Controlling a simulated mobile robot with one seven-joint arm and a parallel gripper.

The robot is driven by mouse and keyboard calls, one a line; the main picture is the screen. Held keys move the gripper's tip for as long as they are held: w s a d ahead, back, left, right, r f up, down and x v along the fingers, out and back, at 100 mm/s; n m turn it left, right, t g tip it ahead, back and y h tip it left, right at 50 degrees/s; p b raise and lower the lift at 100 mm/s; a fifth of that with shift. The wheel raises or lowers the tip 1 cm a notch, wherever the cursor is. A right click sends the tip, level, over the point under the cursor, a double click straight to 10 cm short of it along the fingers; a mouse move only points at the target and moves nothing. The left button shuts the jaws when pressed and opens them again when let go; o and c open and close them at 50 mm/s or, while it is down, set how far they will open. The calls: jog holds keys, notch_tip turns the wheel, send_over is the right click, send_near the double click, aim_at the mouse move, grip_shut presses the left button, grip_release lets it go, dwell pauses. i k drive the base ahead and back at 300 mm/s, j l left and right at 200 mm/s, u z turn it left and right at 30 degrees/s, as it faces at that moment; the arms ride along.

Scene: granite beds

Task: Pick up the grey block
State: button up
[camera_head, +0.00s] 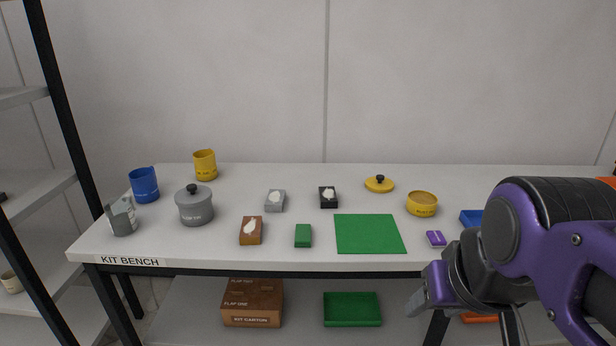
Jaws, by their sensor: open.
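The grey block (269,207) lies on the white bench top (350,180), left of the middle, with a white patch on its top. A black block (328,203) with a similar white patch is to its right. A brown block (251,239) with a white patch is nearer the front, to its lower left. My gripper (417,303) is at the lower right, in front of the bench edge and well apart from the grey block. It is open, seen from the side, with nothing visible in it.
A grey pot (195,212), grey mug (123,219) and blue mug (144,186) stand left of the block. A green block (303,236) and green mat (369,234) lie in front and right. A yellow bowl (422,205) stands further right. The bench behind the block is clear.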

aim_at(275, 199)
jog(key=j+z, duration=0.3)
jog(key=j, duration=1.35)
jog(key=i, duration=0.05)
